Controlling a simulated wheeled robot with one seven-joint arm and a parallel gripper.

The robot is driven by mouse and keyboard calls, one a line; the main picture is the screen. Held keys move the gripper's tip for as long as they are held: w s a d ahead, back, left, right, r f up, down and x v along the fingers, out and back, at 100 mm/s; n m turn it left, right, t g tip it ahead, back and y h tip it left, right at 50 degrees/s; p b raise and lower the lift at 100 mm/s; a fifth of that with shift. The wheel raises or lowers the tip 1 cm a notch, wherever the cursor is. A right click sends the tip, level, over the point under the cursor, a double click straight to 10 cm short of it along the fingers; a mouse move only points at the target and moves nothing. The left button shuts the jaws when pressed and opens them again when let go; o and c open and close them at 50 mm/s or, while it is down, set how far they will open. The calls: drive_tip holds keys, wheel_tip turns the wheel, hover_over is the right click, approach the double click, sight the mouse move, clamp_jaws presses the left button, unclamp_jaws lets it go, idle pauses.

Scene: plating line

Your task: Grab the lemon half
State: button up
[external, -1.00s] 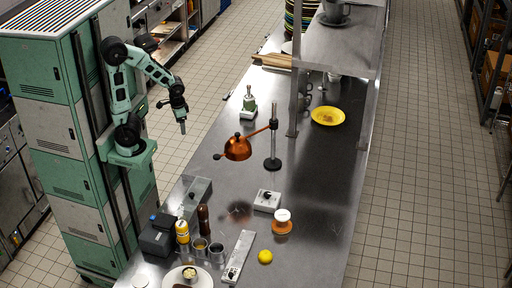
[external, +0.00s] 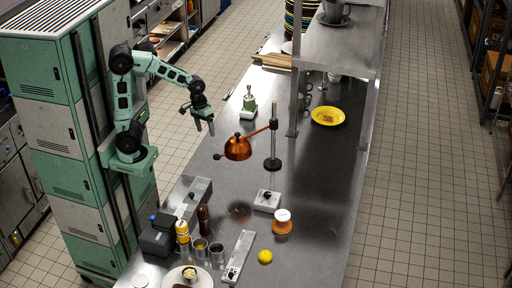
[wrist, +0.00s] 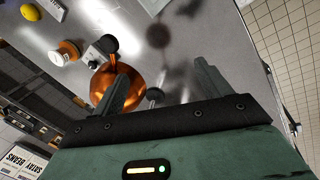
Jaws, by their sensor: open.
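The lemon half (external: 265,257) is a small yellow round piece lying on the steel counter (external: 318,225) near its front end in the external view. It also shows at the upper left of the wrist view (wrist: 30,12). My gripper (external: 205,131) is open and empty, high above the counter's left edge and well away from the lemon half. In the wrist view the two fingers (wrist: 166,88) stand apart, with the copper heat-lamp dome beyond the left finger.
The copper lamp (external: 238,149) on its stand (external: 273,150) rises between my gripper and the lemon half. An overhead shelf (external: 335,45) is farther back.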

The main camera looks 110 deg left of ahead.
sight(266, 253)
drive_tip(key=w+d+n+t+h+b, duration=0.6)
drive_tip(key=w+d+n+h+b, duration=0.55)
drive_tip(key=w+d, duration=1.7)
drive_tip(key=shift+n+g+y, duration=0.3)
drive_tip(key=shift+n+y, duration=0.45)
drive_tip(key=shift+y, duration=0.1)
drive_tip(key=f, duration=0.6)
drive_tip(key=w+a+f+p, duration=0.1)
drive_tip(key=f, duration=0.5)
drive_tip(key=f+p, duration=0.1)
drive_tip(key=f, duration=0.5)
drive_tip(key=shift+w+a, duration=0.15)
drive_tip(key=shift+a, duration=0.05)
drive_tip(key=shift+w+d+f, duration=0.1)
drive_tip(key=shift+d+f, duration=0.05)
drive_tip(key=shift+f, duration=0.15)
drive_tip(key=p+x, duration=0.3)
drive_tip(key=x, duration=1.4)
drive_tip(key=shift+w, duration=0.15)
drive_tip(key=shift+r, duration=0.1)
drive_tip(key=c, duration=1.1)
